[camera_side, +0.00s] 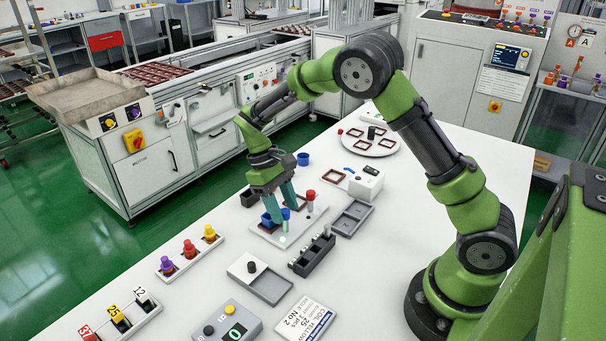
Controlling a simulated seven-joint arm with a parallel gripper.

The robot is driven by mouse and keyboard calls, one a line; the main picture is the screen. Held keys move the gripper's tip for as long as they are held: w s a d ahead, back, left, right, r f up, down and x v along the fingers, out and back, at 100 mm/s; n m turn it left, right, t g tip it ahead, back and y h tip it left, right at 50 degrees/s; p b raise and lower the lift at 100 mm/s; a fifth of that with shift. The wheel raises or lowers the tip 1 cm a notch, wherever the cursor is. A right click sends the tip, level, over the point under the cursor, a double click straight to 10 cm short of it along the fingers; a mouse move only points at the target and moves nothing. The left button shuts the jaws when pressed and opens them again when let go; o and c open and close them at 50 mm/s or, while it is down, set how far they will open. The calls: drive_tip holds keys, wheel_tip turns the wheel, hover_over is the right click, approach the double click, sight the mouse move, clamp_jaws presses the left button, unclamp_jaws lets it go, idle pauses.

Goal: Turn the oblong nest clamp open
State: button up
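Two small blue parts, a left one (267,219) and a right one (286,214), show at the plate by my fingertips; I cannot tell which is the oblong nest clamp. My gripper (282,214) points down over the plate, its two teal fingers apart. The right blue part shows between the fingers. I cannot tell if they touch it. The fingers hide part of the plate.
A red-topped cylinder (311,196) stands at the plate's right edge, and a pale green pin (283,241) at its front. A black block with pins (312,256) and a grey tray (351,218) lie close by on the right.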

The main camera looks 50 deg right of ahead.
clamp_jaws()
drive_tip(key=shift+m, duration=0.3)
drive_tip(key=m, duration=0.2)
drive_tip(key=m+y, duration=0.1)
drive_tip(key=shift+d+m+y, duration=0.2)
drive_tip(key=shift+m+y, duration=0.1)
drive_tip(key=shift+m, duration=0.1)
drive_tip(key=m, duration=0.2)
drive_tip(key=m+t+y, duration=0.1)
drive_tip(key=m, duration=0.1)
drive_tip(key=shift+s+m+y, duration=0.1)
drive_tip(key=shift+m+y, duration=0.2)
drive_tip(key=m, duration=0.2)
drive_tip(key=m+t+y, duration=0.1)
drive_tip(key=m, duration=0.1)
drive_tip(key=shift+s+d+t, duration=0.1)
drive_tip(key=shift+t, duration=0.2)
drive_tip(key=shift+m+t, duration=0.9)
drive_tip(key=shift+m, duration=1.5)
drive_tip(key=shift+s, duration=0.1)
